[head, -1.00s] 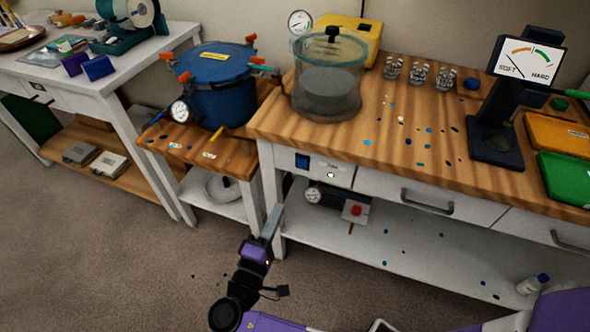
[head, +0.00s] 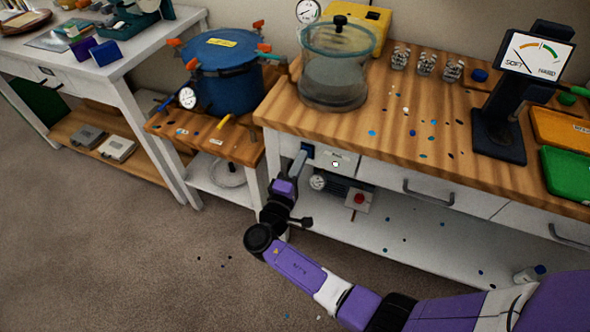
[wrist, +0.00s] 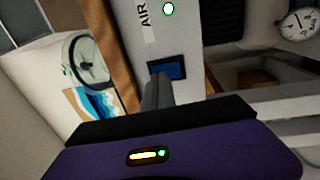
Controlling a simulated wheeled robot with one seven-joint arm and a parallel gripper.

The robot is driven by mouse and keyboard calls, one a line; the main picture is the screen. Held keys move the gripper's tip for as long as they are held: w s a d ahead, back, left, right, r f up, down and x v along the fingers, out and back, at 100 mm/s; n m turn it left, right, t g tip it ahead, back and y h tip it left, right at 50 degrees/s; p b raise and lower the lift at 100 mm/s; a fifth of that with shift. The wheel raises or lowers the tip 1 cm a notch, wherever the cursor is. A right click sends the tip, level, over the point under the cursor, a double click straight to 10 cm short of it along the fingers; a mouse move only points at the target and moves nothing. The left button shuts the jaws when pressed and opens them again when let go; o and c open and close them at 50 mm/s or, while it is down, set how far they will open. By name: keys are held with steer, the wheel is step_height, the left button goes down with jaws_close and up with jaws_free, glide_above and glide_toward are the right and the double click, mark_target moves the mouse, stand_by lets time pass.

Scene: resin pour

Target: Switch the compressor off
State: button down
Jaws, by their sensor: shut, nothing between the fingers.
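A white switch panel (head: 337,156) is set in the front of the wooden bench, under its left end.
A machine with a gauge (head: 318,182) and a red knob (head: 359,199) stands on the shelf below. A blue pressure pot (head: 228,80) is on the low stand to the left. A clear chamber (head: 336,70) is on the bench.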

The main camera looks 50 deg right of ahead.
steer(key=shift+w+d, duration=0.1)
steer(key=shift+d, duration=0.2)
steer(key=shift+d, duration=0.1)
steer(key=shift+w+d+r, duration=0.1)
steer(key=shift+d+r, duration=0.05)
